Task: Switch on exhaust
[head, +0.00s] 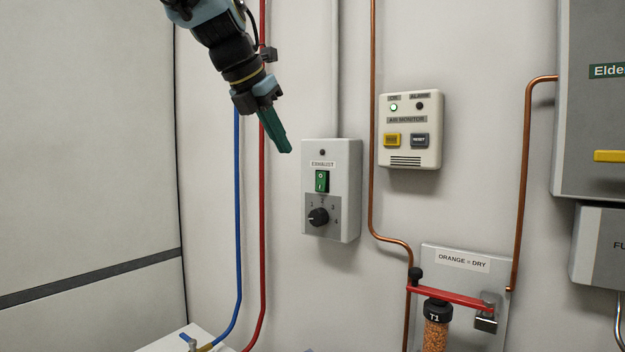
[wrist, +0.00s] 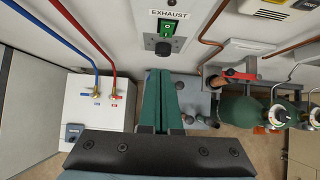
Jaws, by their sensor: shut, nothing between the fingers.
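The exhaust control box (head: 345,200) is a grey box on the wall with an "EXHAUST" label. Its green rocker switch (head: 322,181) is marked "O" at the top, and a small dark lamp sits above the label. Below is a black rotary knob (head: 318,217) with a numbered scale. In the wrist view the switch (wrist: 166,27) and knob (wrist: 163,48) show beyond the fingertips. My gripper (head: 288,148) is shut and empty, its green fingers pointing down and right, up and left of the box and apart from the switch. In the wrist view my gripper (wrist: 159,76) points towards the box.
An air monitor (head: 410,130) with a lit green lamp hangs right of the box. A copper pipe (head: 372,130) runs between them. Blue (head: 238,220) and red (head: 262,220) pipes run down on the left. A red-handled dryer panel (head: 462,258) is lower right.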

